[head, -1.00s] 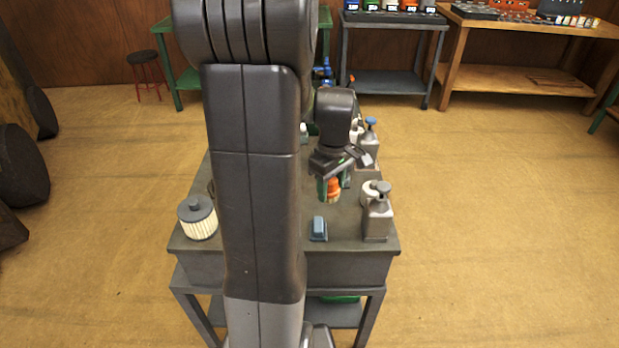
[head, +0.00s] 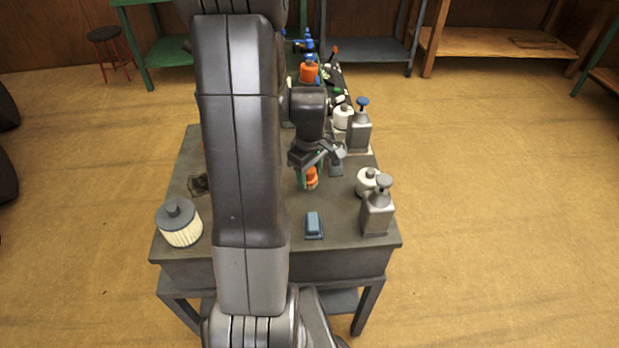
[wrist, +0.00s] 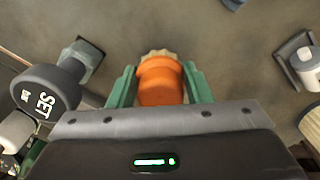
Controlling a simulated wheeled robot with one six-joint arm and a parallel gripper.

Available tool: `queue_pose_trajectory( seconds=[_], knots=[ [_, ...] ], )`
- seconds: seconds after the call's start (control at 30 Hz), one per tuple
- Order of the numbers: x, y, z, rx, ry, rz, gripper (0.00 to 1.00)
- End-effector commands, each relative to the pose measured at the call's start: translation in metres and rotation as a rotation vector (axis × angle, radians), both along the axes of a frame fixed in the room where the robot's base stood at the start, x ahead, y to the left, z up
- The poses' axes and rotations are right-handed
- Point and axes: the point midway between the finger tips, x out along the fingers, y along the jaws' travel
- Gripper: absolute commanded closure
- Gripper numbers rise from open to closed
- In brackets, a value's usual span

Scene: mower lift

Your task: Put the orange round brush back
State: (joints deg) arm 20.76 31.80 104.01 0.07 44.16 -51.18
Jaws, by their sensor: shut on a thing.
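The orange round brush (wrist: 161,82) is between the two green fingers of my gripper (wrist: 160,88) in the wrist view. The fingers are shut on its orange body, and pale bristles show at its far end. In the head view the brush (head: 311,177) hangs below my gripper (head: 308,180), over the middle of the dark table (head: 275,233). Whether it touches the table top cannot be told.
A blue-topped brush or block (head: 314,224) lies near the table's front edge. A grey pump bottle (head: 377,210) and a white round bottle (head: 367,181) stand at the right. A ribbed filter (head: 179,224) stands front left. A bottle with a blue top (head: 359,128) stands farther back.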

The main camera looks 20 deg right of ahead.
Motion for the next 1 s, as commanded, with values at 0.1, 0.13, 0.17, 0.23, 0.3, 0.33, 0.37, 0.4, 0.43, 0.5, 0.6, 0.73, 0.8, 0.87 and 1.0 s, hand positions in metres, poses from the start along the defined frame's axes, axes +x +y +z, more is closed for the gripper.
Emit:
queue_pose_trajectory(
  seconds=[0.1,0.13,0.17,0.23,0.3,0.33,0.37,0.4,0.43,0.5,0.6,0.73,0.8,0.87,1.0],
  knots=[
    [0.0,0.0,-0.014,0.001,0.002,0.0,0.76],
    [0.0,0.0,-0.016,0.0,0.001,0.0,0.76],
    [0.0,0.0,-0.017,0.0,0.001,0.0,0.76],
    [0.0,0.0,-0.017,-0.001,-0.001,0.0,0.76],
    [0.0,0.0,-0.017,0.0,-0.001,0.0,0.76],
    [0.0,0.0,-0.017,0.0,-0.001,0.0,0.76],
    [0.0,0.0,-0.017,0.0,-0.001,0.0,0.76],
    [0.0,0.0,-0.017,-0.001,-0.001,0.0,0.76],
    [0.0,0.0,-0.018,-0.001,-0.001,0.0,0.76],
    [0.0,0.0,-0.021,0.0,0.0,0.0,0.76],
    [0.0,0.0,-0.02,0.0,0.0,0.0,0.41],
    [0.0,0.0,-0.02,0.0,0.0,0.0,0.33],
    [0.0,0.0,-0.02,0.0,0.0,0.0,0.33],
    [0.0,0.0,-0.02,0.0,0.0,0.0,0.33],
    [0.0,0.0,-0.016,-0.001,-0.001,0.0,0.33]
  ],
)
